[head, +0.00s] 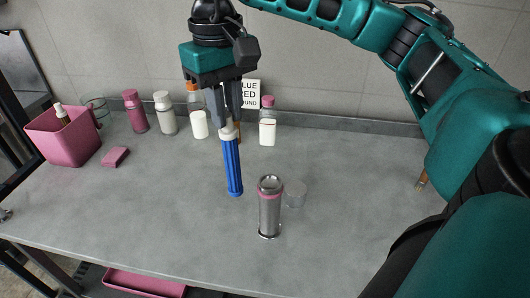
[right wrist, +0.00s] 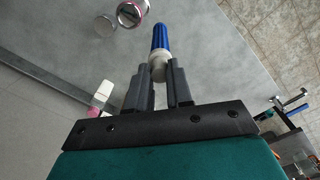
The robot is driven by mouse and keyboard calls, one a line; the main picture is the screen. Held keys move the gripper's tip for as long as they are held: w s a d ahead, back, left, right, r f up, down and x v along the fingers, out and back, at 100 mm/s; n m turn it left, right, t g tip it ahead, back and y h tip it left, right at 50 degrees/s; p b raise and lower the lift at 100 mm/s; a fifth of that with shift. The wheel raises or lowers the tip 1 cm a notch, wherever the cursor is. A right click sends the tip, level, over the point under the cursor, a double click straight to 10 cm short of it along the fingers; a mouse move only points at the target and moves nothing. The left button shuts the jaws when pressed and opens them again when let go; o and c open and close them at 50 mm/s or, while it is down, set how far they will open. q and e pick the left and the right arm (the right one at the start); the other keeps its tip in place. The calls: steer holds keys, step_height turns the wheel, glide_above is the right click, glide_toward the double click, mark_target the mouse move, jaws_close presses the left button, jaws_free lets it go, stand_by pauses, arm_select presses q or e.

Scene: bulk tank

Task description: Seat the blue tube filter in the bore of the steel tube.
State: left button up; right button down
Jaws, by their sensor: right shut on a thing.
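The blue tube filter (head: 232,168) has a white top end and hangs nearly upright from my right gripper (head: 230,125). My right gripper is shut on the white end; the blue body also shows in the right wrist view (right wrist: 160,38), beyond the fingertips (right wrist: 158,80). The steel tube (head: 269,213) stands upright on the bench with a pink band below its open top. The filter is apart from it, to the left of and behind it in the head view. The tube's mouth shows at the top of the right wrist view (right wrist: 130,13). My left gripper is not in view.
Several bottles stand along the back wall, with a sign (head: 250,92) behind. A pink bin (head: 62,137) and pink block (head: 115,157) are at left. The bench (head: 150,215) is clear at front left.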

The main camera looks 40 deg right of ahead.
steer(key=s+d+r, duration=0.4)
steer(key=d+r, duration=0.2)
step_height(320, 180, down, 20)
steer(key=b, duration=0.8)
steer(key=shift+s+f, duration=0.15)
steer(key=c, duration=1)
jaws_free()
